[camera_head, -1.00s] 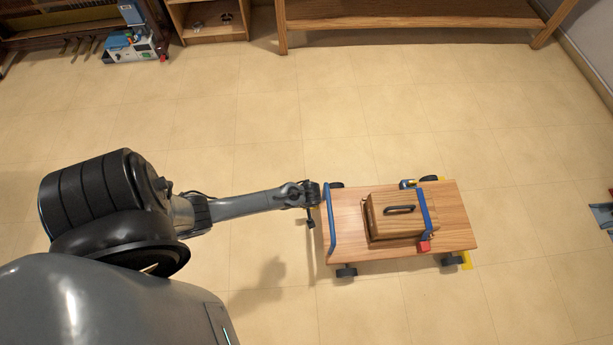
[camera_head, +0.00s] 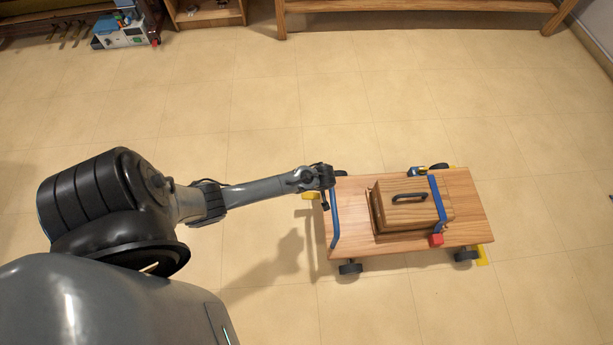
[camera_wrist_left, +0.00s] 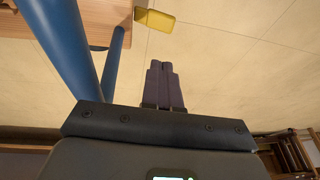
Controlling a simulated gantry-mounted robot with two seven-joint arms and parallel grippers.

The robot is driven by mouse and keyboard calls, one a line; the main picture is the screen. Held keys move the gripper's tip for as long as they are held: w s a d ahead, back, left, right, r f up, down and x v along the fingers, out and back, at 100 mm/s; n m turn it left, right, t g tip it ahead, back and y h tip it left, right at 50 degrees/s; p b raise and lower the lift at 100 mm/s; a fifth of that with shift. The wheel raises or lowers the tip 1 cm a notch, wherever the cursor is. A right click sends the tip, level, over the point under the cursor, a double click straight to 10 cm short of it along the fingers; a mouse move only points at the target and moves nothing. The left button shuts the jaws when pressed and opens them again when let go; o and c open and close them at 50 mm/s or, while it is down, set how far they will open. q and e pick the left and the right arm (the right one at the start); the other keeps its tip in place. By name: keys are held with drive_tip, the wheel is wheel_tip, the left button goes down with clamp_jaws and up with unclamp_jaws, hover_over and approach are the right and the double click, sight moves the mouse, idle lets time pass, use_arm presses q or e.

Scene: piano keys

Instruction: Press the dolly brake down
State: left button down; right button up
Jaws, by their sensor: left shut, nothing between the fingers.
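The wooden dolly (camera_head: 465,205) stands on the floor, with a blue handle (camera_head: 334,222) at its left end. A yellow brake pedal (camera_head: 311,196) shows low at that end, partly behind my arm. In the left wrist view the yellow pedal (camera_wrist_left: 154,20) lies near the floor, beyond my fingertips and apart from them. My left gripper (camera_head: 325,206) is beside the dolly's left end, near the handle. Its dark fingers (camera_wrist_left: 162,66) are shut and empty, with the blue handle (camera_wrist_left: 66,45) to their left.
A wooden box (camera_head: 405,205) with a black handle sits on the dolly, with a blue strap (camera_head: 436,200) at its right. Another yellow piece (camera_head: 482,255) shows at the right wheel. A wooden shelf (camera_head: 420,18) stands at the back. The floor between is clear.

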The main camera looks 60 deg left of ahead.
use_arm(q)
drive_tip(key=b, duration=1)
hover_over(305, 194)
drive_tip(key=d, duration=0.1)
drive_tip(key=f, duration=1.1)
drive_tip(key=shift+w+d+f, duration=0.15)
drive_tip(key=shift+w+f, duration=0.25)
drive_tip(key=shift+s+f+b, duration=0.35)
drive_tip(key=shift+f+b, duration=0.3)
drive_tip(key=shift+f, duration=0.15)
